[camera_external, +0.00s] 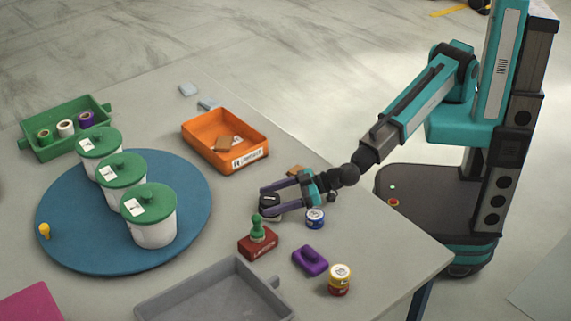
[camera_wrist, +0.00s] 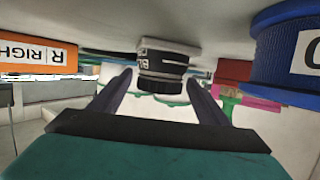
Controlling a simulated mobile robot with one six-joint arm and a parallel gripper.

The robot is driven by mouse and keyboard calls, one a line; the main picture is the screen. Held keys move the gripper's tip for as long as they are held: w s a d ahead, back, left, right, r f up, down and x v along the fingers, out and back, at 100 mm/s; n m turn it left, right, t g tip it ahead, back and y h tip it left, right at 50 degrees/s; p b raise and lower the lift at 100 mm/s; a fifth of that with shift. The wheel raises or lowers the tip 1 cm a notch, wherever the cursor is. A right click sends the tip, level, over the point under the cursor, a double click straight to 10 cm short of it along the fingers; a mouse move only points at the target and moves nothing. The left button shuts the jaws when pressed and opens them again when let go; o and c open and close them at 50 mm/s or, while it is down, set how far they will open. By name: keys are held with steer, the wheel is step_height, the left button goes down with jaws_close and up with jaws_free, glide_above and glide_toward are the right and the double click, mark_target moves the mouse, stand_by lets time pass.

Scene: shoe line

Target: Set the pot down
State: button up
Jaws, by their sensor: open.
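A small black pot (camera_external: 269,204) with a white label stands on the grey table. In the wrist view, which looks upside down, the pot (camera_wrist: 162,68) appears between the two fingers, with a gap visible on each side. My gripper (camera_external: 264,200) is open, low over the table, with its fingers around the pot; it also shows in the wrist view (camera_wrist: 159,80). The fingers partly hide the pot in the external view. Whether a finger touches it, I cannot tell.
An orange tray (camera_external: 190,138) stands behind. Green-lidded white tubs (camera_external: 152,225) stand on a blue disc (camera_external: 80,258). A grey tray (camera_external: 160,306) is in front.

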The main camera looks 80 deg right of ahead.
steer(key=v, duration=0.9)
steer(key=shift+s+r, duration=0.1)
steer(key=shift+r, duration=0.1)
steer(key=shift+p+v, duration=0.5)
steer(key=shift+v, duration=0.45)
steer(key=shift+f, duration=0.15)
